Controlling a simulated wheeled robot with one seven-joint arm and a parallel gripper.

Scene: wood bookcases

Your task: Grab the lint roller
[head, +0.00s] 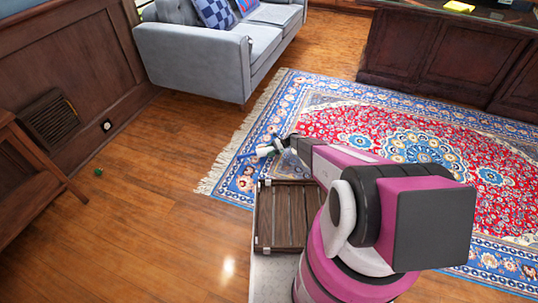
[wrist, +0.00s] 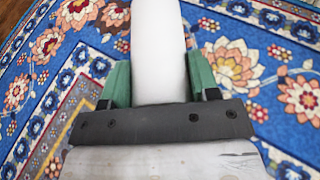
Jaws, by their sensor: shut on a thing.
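The lint roller shows in the wrist view as a smooth white cylinder (wrist: 158,50) running up from between the fingers to the top edge. My gripper (wrist: 158,78) has green fingers pressed on its left and right sides. In the head view my gripper (head: 279,146) is held out over the rug's near left part, beyond the wooden tray. The roller (head: 265,151) shows there as a small white and blue shape at the fingertips. Its far end is cut off in the wrist view, and its near end is hidden behind the gripper's dark bar.
A slatted wooden tray (head: 283,217) lies on a pale surface, close below my arm. A patterned rug (head: 345,120) covers the floor at the centre and right. A grey sofa (head: 190,62) stands at the back left. A small green object (head: 98,172) lies on bare wood floor.

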